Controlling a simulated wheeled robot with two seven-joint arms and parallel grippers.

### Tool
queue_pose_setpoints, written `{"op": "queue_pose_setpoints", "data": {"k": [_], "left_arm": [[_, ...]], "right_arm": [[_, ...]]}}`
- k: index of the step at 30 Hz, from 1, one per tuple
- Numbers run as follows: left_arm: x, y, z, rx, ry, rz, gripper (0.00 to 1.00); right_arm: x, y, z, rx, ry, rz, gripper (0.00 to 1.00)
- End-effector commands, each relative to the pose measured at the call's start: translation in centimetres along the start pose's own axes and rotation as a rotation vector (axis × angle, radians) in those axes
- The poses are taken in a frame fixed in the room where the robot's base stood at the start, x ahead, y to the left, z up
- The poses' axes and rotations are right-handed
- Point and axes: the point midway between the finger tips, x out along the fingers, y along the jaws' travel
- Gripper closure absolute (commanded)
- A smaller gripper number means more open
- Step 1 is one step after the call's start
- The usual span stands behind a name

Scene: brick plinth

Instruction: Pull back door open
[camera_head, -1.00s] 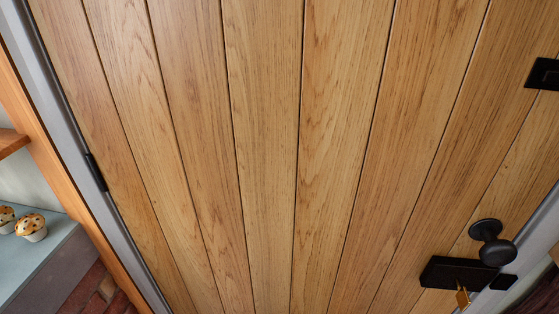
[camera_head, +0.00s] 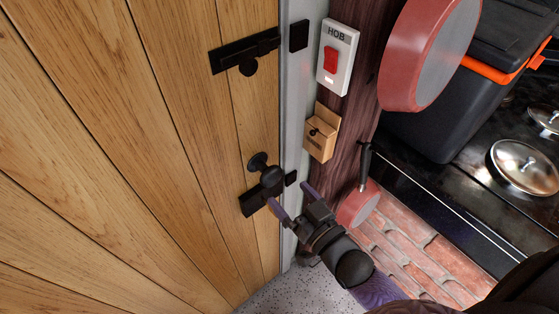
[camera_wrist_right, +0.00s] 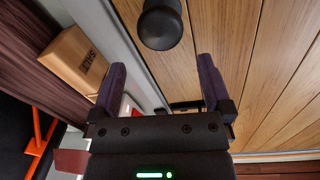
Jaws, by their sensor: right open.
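The wooden plank door (camera_head: 130,130) fills the left of the head view, its right edge lying along the pale frame (camera_head: 293,90). A round black knob (camera_head: 272,179) stands out from the door above a black lock plate (camera_head: 252,204). My right gripper (camera_head: 295,203) is open and empty, just right of and below the knob in the head view. In the right wrist view the knob (camera_wrist_right: 161,24) is beyond the open fingertips of my right gripper (camera_wrist_right: 160,75), roughly centred between them and apart from them. My left gripper is not in view.
A black bolt (camera_head: 245,52) is higher on the door. Right of the frame are a hob switch (camera_head: 337,60), a small wooden box (camera_head: 321,135) and hanging red pans (camera_head: 400,60). A black hob (camera_head: 450,190) is at the right. Speckled floor (camera_head: 305,290) shows below.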

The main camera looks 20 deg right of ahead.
Motion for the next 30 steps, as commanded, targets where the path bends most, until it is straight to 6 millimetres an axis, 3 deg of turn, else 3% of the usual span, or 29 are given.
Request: {"op": "queue_pose_setpoints", "data": {"k": [3,9,21,30], "left_arm": [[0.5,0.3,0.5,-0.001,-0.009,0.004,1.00],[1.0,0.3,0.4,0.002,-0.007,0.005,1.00],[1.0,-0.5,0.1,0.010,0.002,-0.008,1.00],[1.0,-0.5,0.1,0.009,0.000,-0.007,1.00]], "right_arm": [[3.1,0.1,0.2,-0.001,0.002,0.000,0.00],[6.4,0.1,0.3,-0.001,-0.001,0.000,0.00],[7.4,0.0,0.2,-0.002,-0.004,0.001,0.02],[7.4,0.0,0.2,-0.002,-0.004,0.001,0.66]]}}
